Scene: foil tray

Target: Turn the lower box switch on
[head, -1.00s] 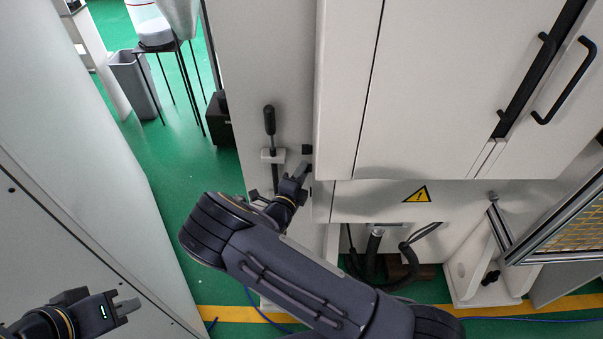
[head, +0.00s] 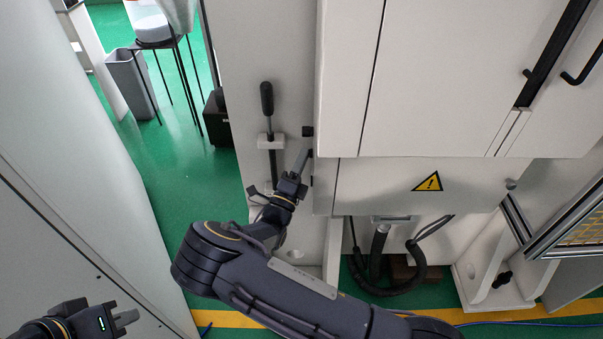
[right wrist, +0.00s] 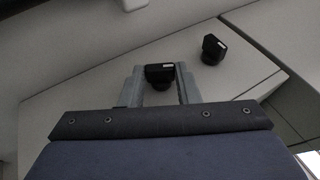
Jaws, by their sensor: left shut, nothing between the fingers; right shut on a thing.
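Two small black switches sit on the side of the white machine cabinet. The upper box switch (head: 307,131) shows clear of my gripper in the head view, and it is to the right in the right wrist view (right wrist: 213,50). The lower box switch (right wrist: 160,74), black with a white label, is between the fingers of my right gripper (right wrist: 160,84). My right gripper (head: 305,153) is shut on it at the cabinet side and hides it in the head view. My left gripper (head: 132,317) is shut and empty at the lower left, far from the switches.
A lever with a black handle (head: 267,98) stands just left of the switches, close to my right gripper. The cabinet (head: 440,90) overhangs on the right, with a warning sign (head: 428,182). Black hoses (head: 417,262) hang below. Green floor lies open on the left.

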